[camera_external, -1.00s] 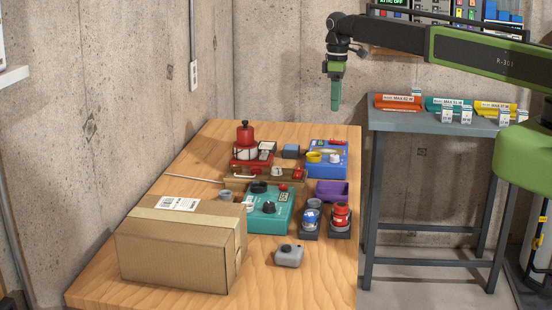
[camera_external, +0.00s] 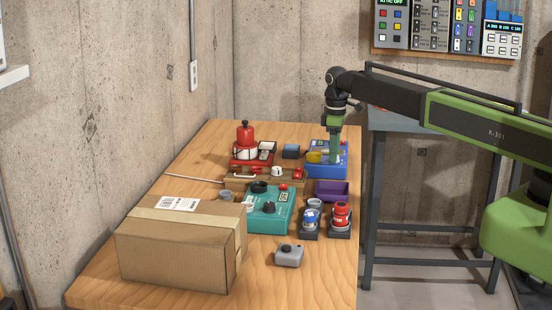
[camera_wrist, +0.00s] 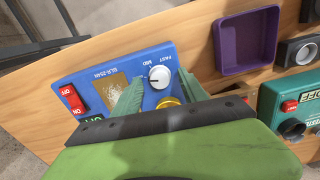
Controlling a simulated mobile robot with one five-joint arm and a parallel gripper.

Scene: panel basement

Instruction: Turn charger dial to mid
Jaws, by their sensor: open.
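The charger is a blue box (camera_external: 318,173) at the far right of the wooden table. In the wrist view its blue panel (camera_wrist: 92,76) carries a white dial (camera_wrist: 159,77) with FAST and MID labels, a red switch (camera_wrist: 72,98) and a yellow round part (camera_wrist: 168,103). My gripper (camera_external: 335,160) points down over the charger in the external view, hiding the dial there. In the wrist view my open gripper (camera_wrist: 160,83) has its green fingers on either side of the dial. I cannot tell whether they touch it. The dial's pointer is too small to read surely.
A purple tray (camera_external: 332,198) stands just in front of the charger. A teal device (camera_external: 262,222), a red device (camera_external: 245,155) and a cardboard box (camera_external: 180,250) stand farther left. A grey camera-like object (camera_external: 288,256) lies in front. The front right table area is clear.

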